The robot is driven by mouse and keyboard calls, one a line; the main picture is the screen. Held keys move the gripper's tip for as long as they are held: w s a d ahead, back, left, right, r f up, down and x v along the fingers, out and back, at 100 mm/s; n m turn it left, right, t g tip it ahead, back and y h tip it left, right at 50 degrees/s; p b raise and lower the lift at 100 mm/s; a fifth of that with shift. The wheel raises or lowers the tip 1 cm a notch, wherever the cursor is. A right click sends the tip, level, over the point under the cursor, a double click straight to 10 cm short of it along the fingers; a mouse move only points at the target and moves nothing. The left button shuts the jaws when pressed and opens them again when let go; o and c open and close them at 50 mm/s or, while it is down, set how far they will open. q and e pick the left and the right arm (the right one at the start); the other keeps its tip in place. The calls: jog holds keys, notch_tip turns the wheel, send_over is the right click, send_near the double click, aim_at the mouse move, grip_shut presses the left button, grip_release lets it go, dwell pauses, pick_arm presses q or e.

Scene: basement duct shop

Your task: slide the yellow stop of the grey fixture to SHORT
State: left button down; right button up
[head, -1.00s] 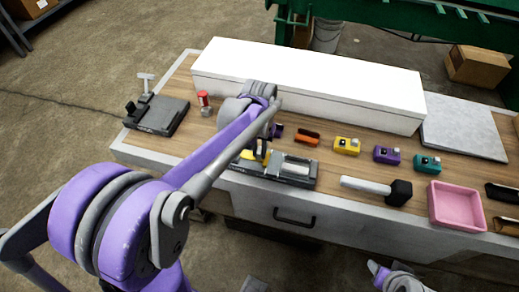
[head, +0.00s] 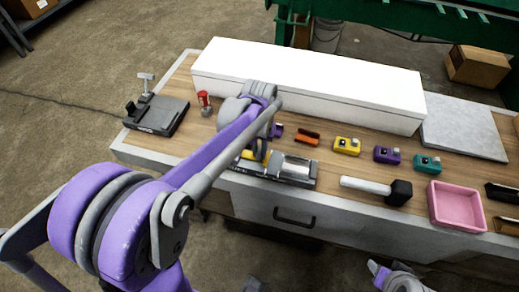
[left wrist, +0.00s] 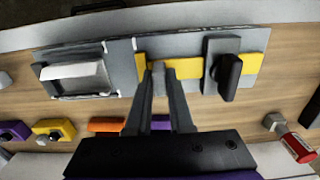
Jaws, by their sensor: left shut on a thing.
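The grey fixture (head: 296,170) lies at the front of the bench, partly hidden by my left arm in the head view. In the left wrist view its base (left wrist: 120,68) carries a silver rounded block (left wrist: 75,77) at the left and a grey block with a black knob (left wrist: 228,75) at the right. The yellow stop (left wrist: 182,69) lies between them. My left gripper (left wrist: 160,72) is shut on the stop, its fingertips at the stop's end toward the silver block. In the head view the gripper (head: 264,150) is mostly hidden. The SHORT mark is not readable.
Behind the fixture lie an orange piece (head: 306,138) and yellow (head: 347,145), purple (head: 387,154) and teal (head: 427,163) blocks. A hammer (head: 375,189) and a pink tray (head: 457,206) are to the right. A dark fixture (head: 160,117) and red-topped item (head: 204,101) are to the left.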

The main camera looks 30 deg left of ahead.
pick_arm(q)
jog(key=d, duration=0.2)
jog(key=w+d, duration=0.1)
jog(key=d, duration=0.1)
jog(key=shift+d, duration=0.15)
jog(key=c, duration=1.2)
grip_release()
jog(key=o, duration=0.4)
jog(key=shift+d, duration=0.15)
notch_tip(320, 180, up, 11)
jog(key=shift+p, duration=0.35)
